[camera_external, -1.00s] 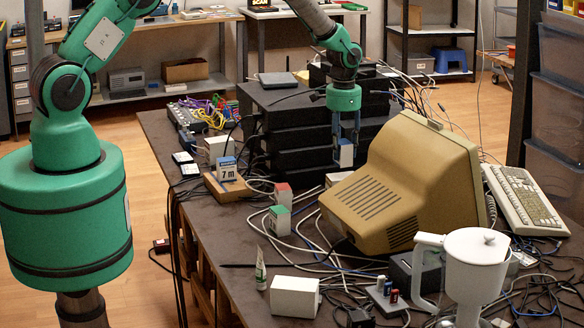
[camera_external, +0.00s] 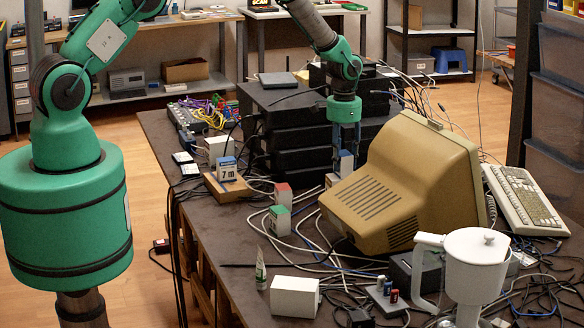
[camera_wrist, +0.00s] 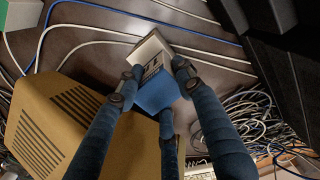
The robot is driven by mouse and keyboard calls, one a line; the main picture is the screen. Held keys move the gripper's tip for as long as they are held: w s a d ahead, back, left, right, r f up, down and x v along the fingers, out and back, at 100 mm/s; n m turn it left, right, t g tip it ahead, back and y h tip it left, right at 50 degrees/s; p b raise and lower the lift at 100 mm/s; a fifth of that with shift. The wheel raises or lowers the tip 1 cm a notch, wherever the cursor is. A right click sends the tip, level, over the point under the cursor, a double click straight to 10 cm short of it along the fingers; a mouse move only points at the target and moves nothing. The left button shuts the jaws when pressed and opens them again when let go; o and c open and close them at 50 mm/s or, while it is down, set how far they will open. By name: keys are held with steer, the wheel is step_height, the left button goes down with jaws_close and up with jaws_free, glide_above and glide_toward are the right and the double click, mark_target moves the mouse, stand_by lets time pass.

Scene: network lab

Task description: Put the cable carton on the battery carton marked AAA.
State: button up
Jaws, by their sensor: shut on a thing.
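My gripper (camera_external: 346,158) points down between the dark stacked boxes and the beige monitor, its fingers shut on a small blue-and-white carton (camera_external: 346,163), apparently the cable carton. In the wrist view the fingers close around this carton (camera_wrist: 158,92), whose blue side and printed label show; the print is too small to read. A pale carton (camera_external: 331,180) stands low beside the monitor, just below the held one, and partly hidden. A pale surface (camera_wrist: 150,48) also shows beyond the held carton in the wrist view. I cannot tell if they touch, nor read any AAA mark.
The beige monitor (camera_external: 400,185) stands close on the right, the dark stacked boxes (camera_external: 290,135) behind. A red-topped carton (camera_external: 283,197), a green-topped carton (camera_external: 279,221) and a wooden stand (camera_external: 226,190) with a "7 m" carton (camera_external: 227,169) are at left. Loose cables cross the table.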

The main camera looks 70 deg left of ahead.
mark_target(343, 153)
steer(key=shift+f, duration=0.15)
steer(key=o, duration=1.3)
steer(key=shift+c, duration=0.2)
step_height(343, 153, up, 12)
steer(key=shift+r, duration=0.2)
